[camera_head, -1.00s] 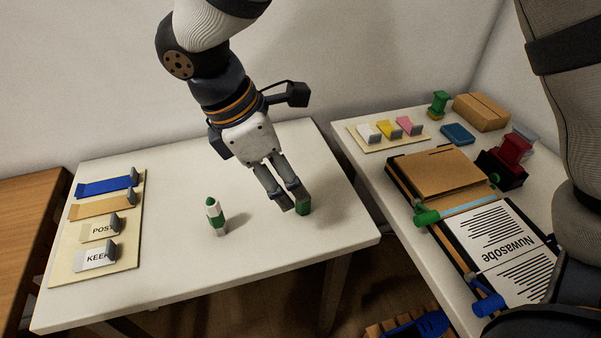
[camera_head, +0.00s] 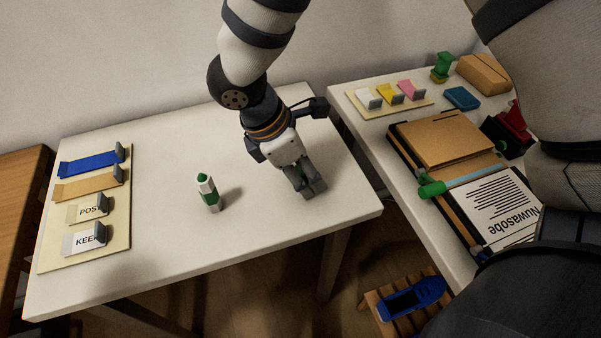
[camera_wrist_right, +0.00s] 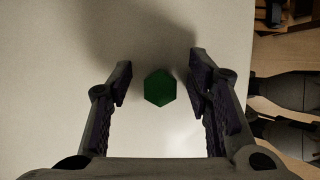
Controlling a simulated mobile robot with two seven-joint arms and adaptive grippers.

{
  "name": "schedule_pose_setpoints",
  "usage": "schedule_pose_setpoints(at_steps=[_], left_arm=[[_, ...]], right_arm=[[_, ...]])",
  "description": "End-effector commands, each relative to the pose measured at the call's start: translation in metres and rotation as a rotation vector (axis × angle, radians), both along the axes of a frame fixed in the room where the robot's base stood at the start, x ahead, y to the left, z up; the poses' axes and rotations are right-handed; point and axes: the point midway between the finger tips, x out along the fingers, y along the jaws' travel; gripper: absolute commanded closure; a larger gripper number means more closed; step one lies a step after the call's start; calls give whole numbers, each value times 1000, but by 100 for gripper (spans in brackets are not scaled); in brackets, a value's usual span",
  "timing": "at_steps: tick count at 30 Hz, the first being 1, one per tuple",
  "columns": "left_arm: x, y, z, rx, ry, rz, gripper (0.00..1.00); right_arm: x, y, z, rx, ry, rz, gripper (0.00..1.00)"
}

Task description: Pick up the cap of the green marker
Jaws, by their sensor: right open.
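The green marker (camera_head: 208,192) stands upright on the white table, with a green and white body and a green tip on top. The green cap (camera_wrist_right: 160,87) shows in the right wrist view as a dark green hexagon on the table, between the two fingers and touching neither. In the right wrist view my right gripper (camera_wrist_right: 158,80) is open, with one finger on each side of the cap. My left gripper is not in view.
A board (camera_head: 122,230) with blue, tan and white labelled clips lies at the table's left. A second table at right holds a clip board (camera_head: 421,106), a brown folder (camera_head: 440,139), a printed sheet (camera_head: 491,207) and a box (camera_head: 487,74). The table between board and marker is clear.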

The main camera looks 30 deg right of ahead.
Motion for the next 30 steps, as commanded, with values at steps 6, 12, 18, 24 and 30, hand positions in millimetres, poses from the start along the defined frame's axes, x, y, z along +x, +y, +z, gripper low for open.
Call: schedule_pose_setpoints(at_steps=[6, 12, 18, 24, 30], left_arm=[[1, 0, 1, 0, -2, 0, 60], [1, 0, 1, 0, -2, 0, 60], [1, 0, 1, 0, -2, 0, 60], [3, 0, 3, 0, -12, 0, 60], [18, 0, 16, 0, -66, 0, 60]], right_arm=[[0, 0, 1, 0, -2, 1, 70], [0, 0, 2, 0, -2, 1, 87], [0, 0, 2, 0, -1, 0, 87], [1, 0, 14, -1, -6, -1, 87], [-16, 13, 65, -3, -17, 4, 87]])
